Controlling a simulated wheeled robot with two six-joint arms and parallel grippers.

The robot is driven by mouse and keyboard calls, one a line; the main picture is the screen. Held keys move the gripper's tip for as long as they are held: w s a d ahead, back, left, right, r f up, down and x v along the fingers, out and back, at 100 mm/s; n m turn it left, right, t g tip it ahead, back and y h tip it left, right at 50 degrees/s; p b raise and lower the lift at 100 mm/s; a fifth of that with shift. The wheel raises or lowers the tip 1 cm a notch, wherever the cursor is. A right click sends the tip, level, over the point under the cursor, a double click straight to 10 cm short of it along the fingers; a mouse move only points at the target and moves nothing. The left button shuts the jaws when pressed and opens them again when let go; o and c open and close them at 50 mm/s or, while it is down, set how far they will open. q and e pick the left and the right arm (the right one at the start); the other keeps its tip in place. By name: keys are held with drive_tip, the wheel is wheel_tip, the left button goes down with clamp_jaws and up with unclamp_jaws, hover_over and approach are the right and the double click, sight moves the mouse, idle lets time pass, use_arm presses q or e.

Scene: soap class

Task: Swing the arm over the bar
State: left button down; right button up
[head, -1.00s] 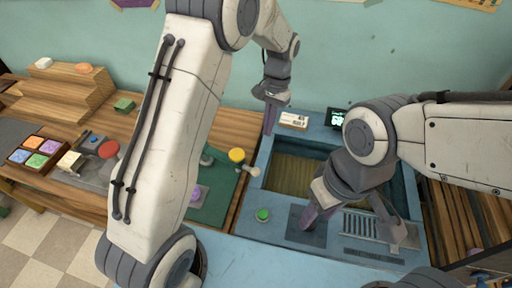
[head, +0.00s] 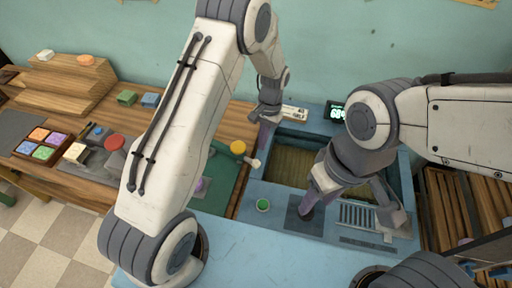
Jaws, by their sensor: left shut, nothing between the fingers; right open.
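A yellow knob (head: 238,147) stands at the right side of a green mat (head: 226,172), with a pale rounded end (head: 254,163) beside it; these look like part of a swing arm, but its remainder is hidden behind my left arm. A purple piece (head: 199,186), perhaps the bar, shows only in part on the mat at my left arm's edge. My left gripper (head: 262,143) is shut and empty, pointing down just right of the knob, near the pale end; I cannot tell whether it touches. My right gripper (head: 352,212) is open over the front of the blue basin unit.
The blue unit (head: 245,232) has a sunken basin, a green button (head: 263,205) and a grille (head: 358,216). At left are a tray of coloured blocks (head: 44,145), a red knob (head: 114,142), wooden steps (head: 66,85), a green block (head: 127,97) and a blue block (head: 150,100).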

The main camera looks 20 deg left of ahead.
use_arm(q)
drive_tip(key=s+p, duration=0.2)
drive_tip(key=s, duration=0.1)
drive_tip(key=shift+s+a, duration=0.1)
drive_tip(key=shift+a, duration=0.3)
drive_tip(key=shift+s+a+f, duration=0.1)
drive_tip(key=shift+s, duration=0.35)
drive_tip(key=shift+s, duration=0.1)
